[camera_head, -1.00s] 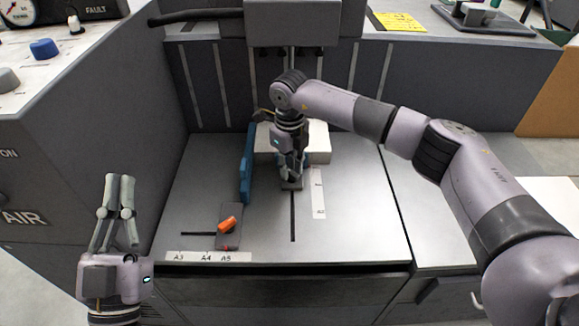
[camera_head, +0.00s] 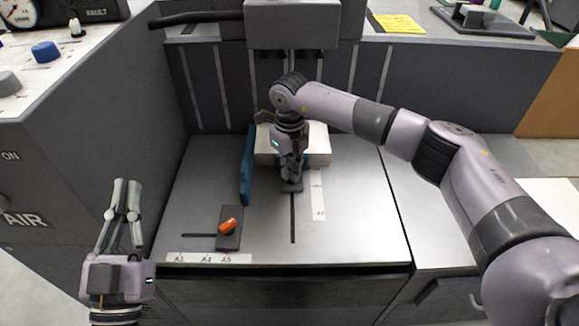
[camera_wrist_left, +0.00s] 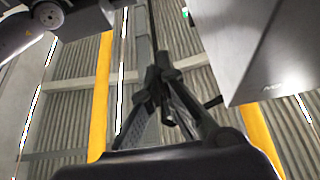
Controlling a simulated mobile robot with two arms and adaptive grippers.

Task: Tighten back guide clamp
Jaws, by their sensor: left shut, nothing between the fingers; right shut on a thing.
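The back guide clamp (camera_head: 291,187) is a small dark block at the rear end of the long slot in the metal table. My right gripper (camera_head: 290,176) points down over it and is shut on its knob, which the fingers hide. A second dark clamp block (camera_head: 229,241) with an orange knob (camera_head: 228,226) sits at the front left slot. A blue guide (camera_head: 247,172) stands upright left of a white paper stack (camera_head: 318,147). My left gripper (camera_head: 127,183) is shut and empty, pointing up at the front left; its fingers also show in the left wrist view (camera_wrist_left: 163,72).
A grey machine cabinet (camera_head: 90,130) walls the table's left side, with a blue knob (camera_head: 45,51) on top. A grey housing (camera_head: 292,24) hangs over the back. A white size strip (camera_head: 318,190) lies right of the slot. The table's right part is clear.

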